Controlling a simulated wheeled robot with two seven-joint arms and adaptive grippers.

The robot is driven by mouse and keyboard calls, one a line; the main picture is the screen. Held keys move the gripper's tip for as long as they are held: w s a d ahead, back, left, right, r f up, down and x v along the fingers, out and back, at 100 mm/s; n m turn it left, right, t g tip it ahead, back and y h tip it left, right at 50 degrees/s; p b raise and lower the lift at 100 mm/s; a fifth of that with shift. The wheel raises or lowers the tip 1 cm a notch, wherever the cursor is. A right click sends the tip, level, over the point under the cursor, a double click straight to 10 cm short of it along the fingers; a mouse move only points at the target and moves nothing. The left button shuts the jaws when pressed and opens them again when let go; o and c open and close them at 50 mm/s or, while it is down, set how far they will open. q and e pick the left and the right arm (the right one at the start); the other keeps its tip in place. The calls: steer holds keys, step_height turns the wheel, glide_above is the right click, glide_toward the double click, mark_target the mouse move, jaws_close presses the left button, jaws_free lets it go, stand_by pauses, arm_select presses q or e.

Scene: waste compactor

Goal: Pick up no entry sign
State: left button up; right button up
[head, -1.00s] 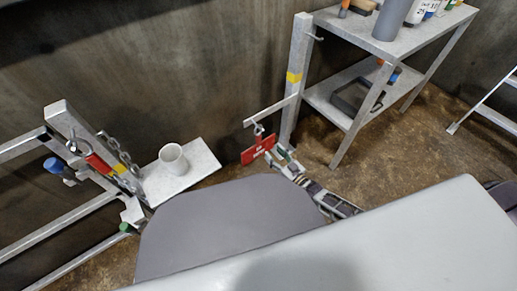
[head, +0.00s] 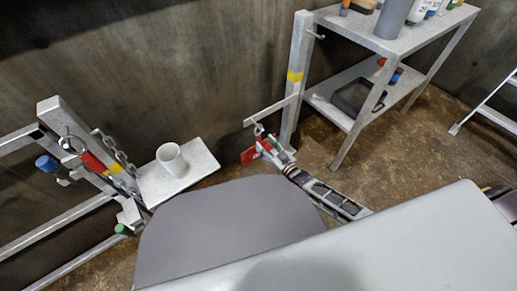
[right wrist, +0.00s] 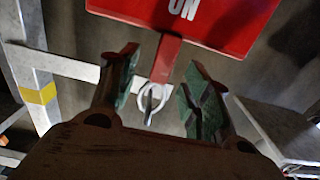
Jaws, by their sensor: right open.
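The red no entry sign (head: 249,157) hangs from a ring on a short hook bar (head: 265,111) by the pale post. My right gripper (head: 268,146) is at the sign and partly covers it in the head view. In the right wrist view the sign's red plate (right wrist: 200,18) with white letters fills the top, and its narrow red stem leads to a metal ring (right wrist: 153,97). My right gripper (right wrist: 163,78) is open, with one finger on each side of the stem and visible gaps between. My left gripper is not in view.
A metal shelf table (head: 388,40) with bottles and tools stands right of the post (head: 297,70). A white cup (head: 171,158) stands on a small shelf (head: 205,160) at left, beside a frame with a chain (head: 118,150). A ladder (head: 497,112) is at far right.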

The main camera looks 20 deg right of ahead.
mark_target(260, 140)
steer(key=shift+w, duration=0.1)
steer(key=shift+b+x, duration=0.8)
steer(key=shift+x, duration=0.3)
steer(key=shift+a+b+x, duration=0.25)
steer(key=shift+b+x, duration=0.5)
steer(key=shift+x, duration=0.65)
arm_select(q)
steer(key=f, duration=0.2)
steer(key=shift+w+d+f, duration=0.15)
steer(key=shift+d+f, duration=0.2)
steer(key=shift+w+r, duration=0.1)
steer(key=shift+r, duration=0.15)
arm_select(e)
steer(key=c, duration=0.9)
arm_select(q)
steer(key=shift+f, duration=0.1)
arm_select(e)
jaws_close()
